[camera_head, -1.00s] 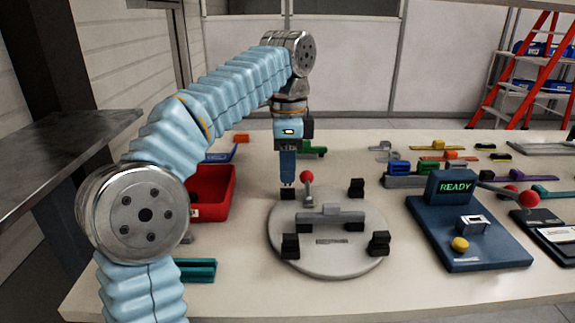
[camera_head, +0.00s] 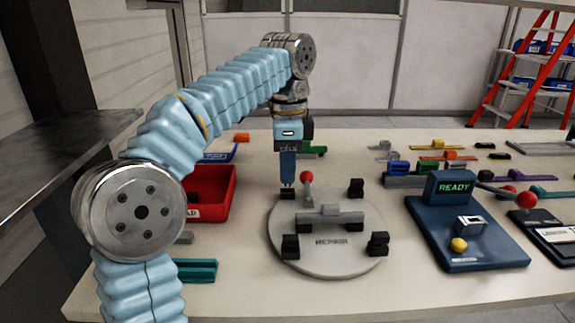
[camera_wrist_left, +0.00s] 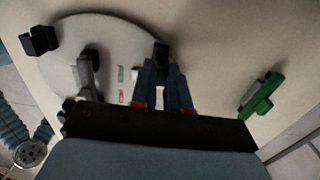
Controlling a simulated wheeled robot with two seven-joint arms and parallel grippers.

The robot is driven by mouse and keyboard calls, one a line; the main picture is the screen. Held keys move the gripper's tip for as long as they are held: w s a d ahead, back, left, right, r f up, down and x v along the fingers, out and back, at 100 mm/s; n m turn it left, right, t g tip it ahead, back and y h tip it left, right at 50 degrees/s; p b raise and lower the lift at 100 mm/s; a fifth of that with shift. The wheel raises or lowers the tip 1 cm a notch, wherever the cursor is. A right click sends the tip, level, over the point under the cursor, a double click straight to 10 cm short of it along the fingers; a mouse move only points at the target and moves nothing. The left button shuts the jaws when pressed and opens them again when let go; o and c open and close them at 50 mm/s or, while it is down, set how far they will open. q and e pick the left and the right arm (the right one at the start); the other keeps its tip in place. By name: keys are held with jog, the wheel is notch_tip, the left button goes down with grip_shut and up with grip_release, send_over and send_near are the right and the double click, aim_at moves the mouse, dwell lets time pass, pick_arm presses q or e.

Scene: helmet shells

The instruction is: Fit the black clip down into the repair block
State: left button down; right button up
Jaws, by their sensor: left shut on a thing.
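My left gripper (camera_head: 287,186) points straight down at the back-left rim of the round grey repair plate (camera_head: 330,262). Its blue fingers are shut on a small dark thing, taken as the black clip (camera_wrist_left: 161,49), which shows at the fingertips in the left wrist view. The clip is mostly hidden by the fingers. A low black block (camera_head: 287,195) sits on the plate directly under the fingertips; I cannot tell whether the clip touches it or is seated in it. My right gripper is not in view.
Other black blocks stand at the plate's back right (camera_head: 356,188), front left (camera_head: 290,247) and front right (camera_head: 378,243). A grey bar (camera_head: 345,216) and red-knobbed lever (camera_head: 306,177) are near. A red bin (camera_head: 228,205) stands left, a blue READY station (camera_head: 480,262) right.

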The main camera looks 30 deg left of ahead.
pick_arm(q)
jog(key=shift+f+b, duration=0.75)
jog(key=shift+f, duration=0.45)
jog(key=c, duration=1)
grip_release()
jog(key=shift+c, duration=0.2)
notch_tip(320, 180, up, 8)
jog(key=p, duration=0.3)
jog(key=shift+f, duration=0.2)
